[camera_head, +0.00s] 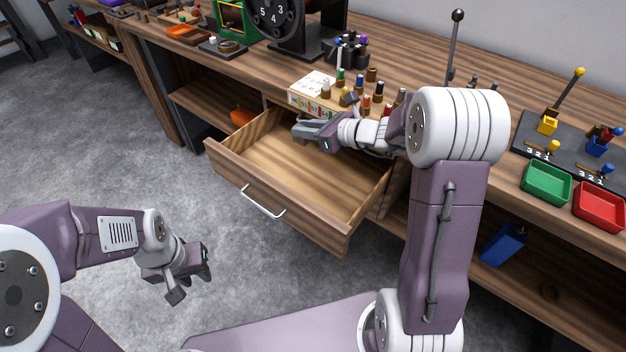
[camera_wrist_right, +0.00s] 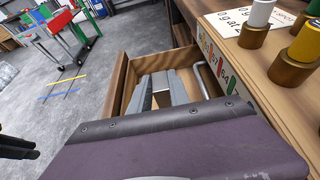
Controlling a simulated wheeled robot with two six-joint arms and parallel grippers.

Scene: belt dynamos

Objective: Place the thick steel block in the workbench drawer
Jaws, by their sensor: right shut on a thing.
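The workbench drawer (camera_head: 285,205) is pulled open, and its wooden floor looks bare in the head view. My right gripper (camera_head: 302,131) reaches over the back left part of the drawer. In the right wrist view, my right gripper (camera_wrist_right: 160,92) is shut on a small grey block, the steel block (camera_wrist_right: 161,82), with the open drawer (camera_wrist_right: 119,78) beyond it. In the head view the block cannot be told apart from the fingers. My left gripper (camera_head: 190,281) hangs over the floor left of the drawer, its fingers apart and empty.
A box with a printed card (camera_head: 316,84) and several coloured pegs stand on the bench above the drawer. Green (camera_head: 546,184) and red (camera_head: 598,205) trays and a lever panel are at right. A blue bin (camera_head: 503,243) sits on the lower shelf. Floor left of the drawer is clear.

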